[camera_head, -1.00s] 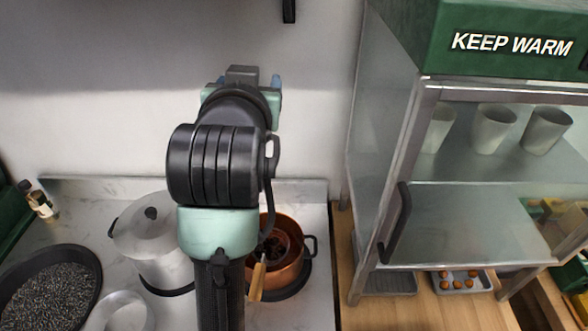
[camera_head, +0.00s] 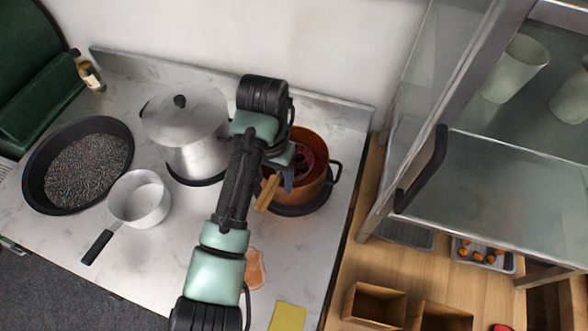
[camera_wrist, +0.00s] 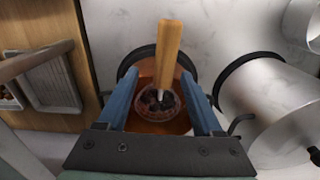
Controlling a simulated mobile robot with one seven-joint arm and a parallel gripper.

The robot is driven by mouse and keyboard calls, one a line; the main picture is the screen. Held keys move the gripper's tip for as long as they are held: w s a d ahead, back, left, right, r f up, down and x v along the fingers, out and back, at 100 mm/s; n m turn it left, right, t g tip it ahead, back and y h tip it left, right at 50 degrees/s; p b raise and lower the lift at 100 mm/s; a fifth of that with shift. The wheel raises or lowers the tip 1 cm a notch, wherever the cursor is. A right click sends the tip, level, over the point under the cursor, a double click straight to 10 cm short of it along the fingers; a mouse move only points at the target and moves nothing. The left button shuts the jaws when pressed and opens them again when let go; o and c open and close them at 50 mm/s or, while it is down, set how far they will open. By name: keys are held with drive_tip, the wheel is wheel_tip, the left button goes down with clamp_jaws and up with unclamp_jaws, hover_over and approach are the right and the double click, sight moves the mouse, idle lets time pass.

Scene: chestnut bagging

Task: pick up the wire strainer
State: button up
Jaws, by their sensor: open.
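The wire strainer has a wooden handle (camera_head: 267,194) and a round basket with dark pieces in it. Its basket sits inside the copper pot (camera_head: 318,186) on the counter, and its handle sticks out over the rim. In the wrist view the strainer's handle (camera_wrist: 168,55) rises between the blue fingers, touching neither that I can see. My gripper (camera_wrist: 161,78) is open and above the pot, with the basket below and between its fingers. In the head view my gripper (camera_head: 287,178) is partly hidden by my arm, which also hides part of the pot's left side.
A lidded steel pot (camera_head: 190,130) stands close left of the copper pot. A saucepan (camera_head: 140,199) and a black pan of dark grains (camera_head: 125,145) lie further left. The glass warming cabinet (camera_head: 440,160) stands on the right. A yellow cloth (camera_head: 288,317) lies in front.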

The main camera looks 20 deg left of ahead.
wheel_tip(320, 180, down, 6)
drive_tip(key=p, duration=0.1)
drive_tip(key=shift+w+a, duration=0.15)
drive_tip(key=shift+a, duration=0.1)
drive_tip(key=shift+c, duration=0.3)
clamp_jaws()
drive_tip(key=shift+w+r, duration=0.1)
